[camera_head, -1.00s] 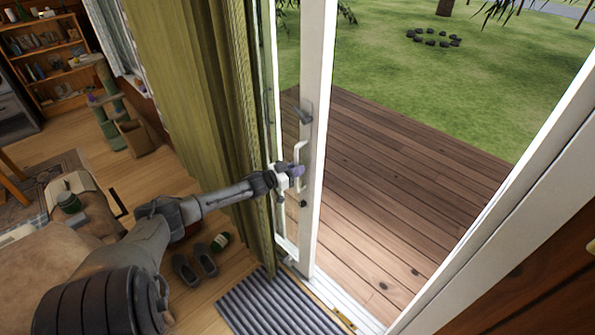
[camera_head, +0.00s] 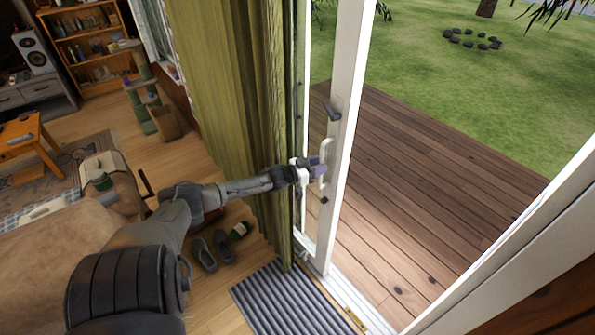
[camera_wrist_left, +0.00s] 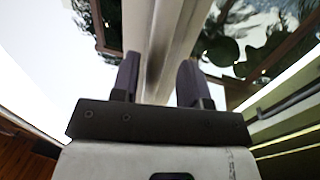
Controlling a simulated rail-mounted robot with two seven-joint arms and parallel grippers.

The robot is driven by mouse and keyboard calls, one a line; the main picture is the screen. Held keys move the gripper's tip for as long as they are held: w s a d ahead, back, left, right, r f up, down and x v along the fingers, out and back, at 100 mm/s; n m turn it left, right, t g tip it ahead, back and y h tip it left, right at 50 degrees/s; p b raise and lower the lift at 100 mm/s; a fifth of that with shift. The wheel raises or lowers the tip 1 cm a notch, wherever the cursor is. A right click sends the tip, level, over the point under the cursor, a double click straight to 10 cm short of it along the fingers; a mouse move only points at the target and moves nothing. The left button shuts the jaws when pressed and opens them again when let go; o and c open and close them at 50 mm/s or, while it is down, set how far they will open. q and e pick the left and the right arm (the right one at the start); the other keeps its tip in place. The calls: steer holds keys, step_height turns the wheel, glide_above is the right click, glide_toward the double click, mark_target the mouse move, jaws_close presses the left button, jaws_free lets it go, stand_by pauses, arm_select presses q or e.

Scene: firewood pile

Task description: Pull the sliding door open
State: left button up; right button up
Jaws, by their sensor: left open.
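The sliding door (camera_head: 345,120) is a white-framed glass panel, standing open with a wide gap to its right. My left gripper (camera_head: 319,170) is at the lower part of this handle, fingers apart. In the left wrist view, the two dark fingers of my left gripper (camera_wrist_left: 158,80) are spread, with the pale door frame (camera_wrist_left: 178,30) running up beyond and between them. I cannot tell whether the fingers touch the handle. My right gripper is not in view.
A green curtain (camera_head: 232,90) hangs left of the door, close to my left arm. The wooden deck (camera_head: 430,190) outside is clear.

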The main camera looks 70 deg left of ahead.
arm_select(q)
steer(key=s+d+p, duration=0.1)
steer(key=s+p, duration=0.2)
steer(key=s, duration=0.9)
steer(key=shift+s+d, duration=0.3)
steer(key=shift+d, duration=0.05)
steer(key=s+d+f+m+g+h, duration=0.1)
steer(key=d+f+g, duration=0.4)
steer(key=d, duration=0.7)
steer(key=s+d+f+g+h, duration=0.1)
steer(key=d+f+g, duration=0.1)
steer(key=d+f, duration=0.85)
steer(key=s+d+r+m+g, duration=0.1)
steer(key=s+d+r+g, duration=0.1)
steer(key=d, duration=0.6)
steer(key=s+d+r+g, duration=0.2)
steer(key=d+r, duration=0.1)
steer(key=d, duration=0.4)
steer(key=s+d+r+m+g, duration=0.1)
steer(key=s+d+r+g, duration=0.2)
steer(key=s+d+r, duration=0.45)
step_height(320, 180, up, 30)
steer(key=w+d+p, duration=0.1)
steer(key=p, duration=2.9)
steer(key=shift+w+d+h+p, duration=0.25)
steer(key=shift+d+h+p, duration=0.05)
steer(key=shift+h+p, duration=0.1)
